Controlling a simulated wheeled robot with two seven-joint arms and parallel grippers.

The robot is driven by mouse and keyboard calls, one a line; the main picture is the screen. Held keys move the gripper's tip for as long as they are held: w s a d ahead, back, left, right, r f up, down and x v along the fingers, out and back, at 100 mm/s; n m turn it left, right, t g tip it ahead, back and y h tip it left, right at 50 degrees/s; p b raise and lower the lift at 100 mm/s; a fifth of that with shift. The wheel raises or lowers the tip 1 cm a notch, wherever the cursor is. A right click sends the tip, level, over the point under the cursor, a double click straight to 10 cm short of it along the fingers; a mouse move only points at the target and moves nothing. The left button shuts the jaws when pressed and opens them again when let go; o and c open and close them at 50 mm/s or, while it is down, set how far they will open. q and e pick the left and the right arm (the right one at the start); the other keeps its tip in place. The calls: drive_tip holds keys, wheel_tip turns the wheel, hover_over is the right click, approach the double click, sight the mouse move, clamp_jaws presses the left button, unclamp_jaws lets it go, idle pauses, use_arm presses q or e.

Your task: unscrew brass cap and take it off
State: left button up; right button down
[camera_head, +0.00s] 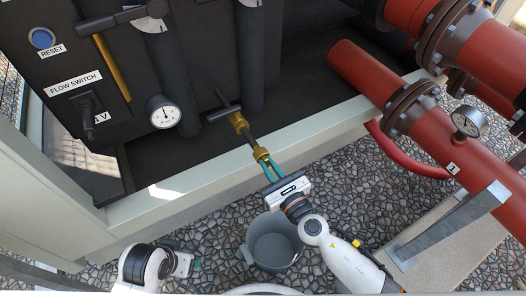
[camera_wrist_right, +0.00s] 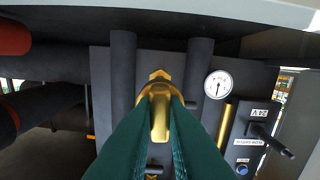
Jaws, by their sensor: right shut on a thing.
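The brass cap (camera_head: 261,154) sits at the end of a thin dark pipe that sticks out from the chiller, past a brass valve (camera_head: 238,122) with a black T-handle (camera_head: 224,112). My right gripper (camera_head: 268,164) is shut on the cap, its teal fingers on either side. In the right wrist view the cap (camera_wrist_right: 159,112) shows between the two fingers, with brass fitting parts behind it. I cannot tell whether the cap is still threaded on. My left gripper (camera_head: 192,265) is low at the left, over the gravel, away from the cap; its jaw opening cannot be made out.
A grey bucket (camera_head: 273,243) stands on the gravel below my right gripper. A pale frame beam (camera_head: 190,184) runs under the pipe. Large red pipes (camera_head: 440,140) fill the right side. A gauge (camera_head: 164,112) and a flow switch (camera_head: 86,107) are at the left.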

drive_tip(key=n+p, duration=0.1)
drive_tip(key=n, duration=0.2)
drive_tip(key=r+n+p, duration=0.1)
drive_tip(key=n+p, duration=0.1)
drive_tip(key=n, duration=0.2)
drive_tip(key=n+p, duration=0.1)
drive_tip(key=n, duration=0.2)
drive_tip(key=shift+r+p, duration=0.2)
drive_tip(key=shift+p, duration=0.2)
drive_tip(key=n, duration=0.3)
drive_tip(key=shift+f+p, duration=0.4)
drive_tip(key=shift+f+n, duration=0.25)
drive_tip(key=shift+n, duration=0.25)
use_arm(q)
wheel_tip(320, 180, up, 7)
drive_tip(key=shift+f+b, duration=0.2)
drive_tip(key=shift+b, duration=0.15)
use_arm(e)
drive_tip(key=c, duration=1.4)
unclamp_jaws()
drive_tip(key=shift+o, duration=0.5)
